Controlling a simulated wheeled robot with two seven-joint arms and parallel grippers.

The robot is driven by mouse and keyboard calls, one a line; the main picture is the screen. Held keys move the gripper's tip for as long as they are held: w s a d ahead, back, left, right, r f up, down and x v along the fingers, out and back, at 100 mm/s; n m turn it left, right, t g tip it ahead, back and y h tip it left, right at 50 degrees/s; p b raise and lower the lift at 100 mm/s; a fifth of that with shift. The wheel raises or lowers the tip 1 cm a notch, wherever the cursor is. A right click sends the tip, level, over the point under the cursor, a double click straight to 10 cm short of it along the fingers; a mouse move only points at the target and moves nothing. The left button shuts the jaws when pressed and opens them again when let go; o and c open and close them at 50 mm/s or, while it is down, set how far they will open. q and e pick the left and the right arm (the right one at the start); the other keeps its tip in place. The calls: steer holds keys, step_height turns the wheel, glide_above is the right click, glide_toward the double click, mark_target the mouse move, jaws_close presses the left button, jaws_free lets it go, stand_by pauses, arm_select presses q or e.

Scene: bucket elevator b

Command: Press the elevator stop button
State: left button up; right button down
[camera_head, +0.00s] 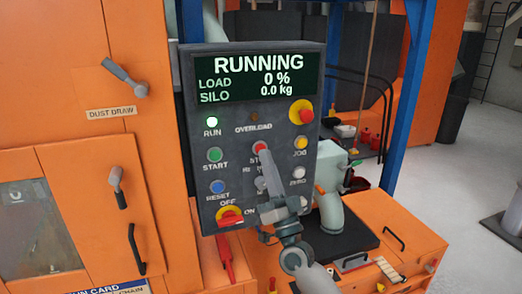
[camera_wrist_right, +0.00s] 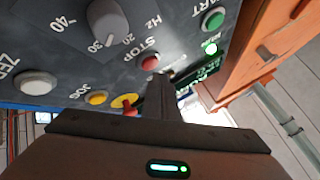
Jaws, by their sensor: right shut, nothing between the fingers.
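The control panel (camera_head: 238,130) faces me, and its screen (camera_head: 253,77) reads RUNNING, load 0 %, silo 0.0 kg. The red stop button (camera_head: 259,146) is near the panel's middle; it also shows in the right wrist view (camera_wrist_right: 150,62) under the word STOP. My right gripper (camera_head: 264,153) is shut and empty, its fingertips just below the stop button. In the right wrist view the fingertips (camera_wrist_right: 165,76) are close beside the button; I cannot tell whether they touch it. My left gripper is not in view.
Other controls surround it: green start (camera_head: 214,154), blue reset (camera_head: 218,187), yellow jog (camera_head: 301,142), white zero (camera_head: 298,173), a red-and-yellow emergency knob (camera_head: 301,112) and a red-and-yellow switch (camera_head: 230,216). The green run lamp (camera_head: 212,121) is lit. An orange cabinet (camera_head: 70,135) stands left.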

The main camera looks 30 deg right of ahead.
steer(key=shift+w+d, duration=0.15)
steer(key=shift+w, duration=0.65)
stand_by(1.5)
stand_by(0.4)
steer(key=shift+s+a+p, duration=0.2)
steer(key=shift+s+p, duration=0.1)
steer(key=shift+s, duration=0.5)
steer(key=s+p, duration=0.1)
steer(key=s, duration=0.1)
steer(key=s+a, duration=0.1)
steer(key=s, duration=0.2)
steer(key=shift+p, duration=0.4)
steer(key=shift+w, duration=0.15)
stand_by(0.5)
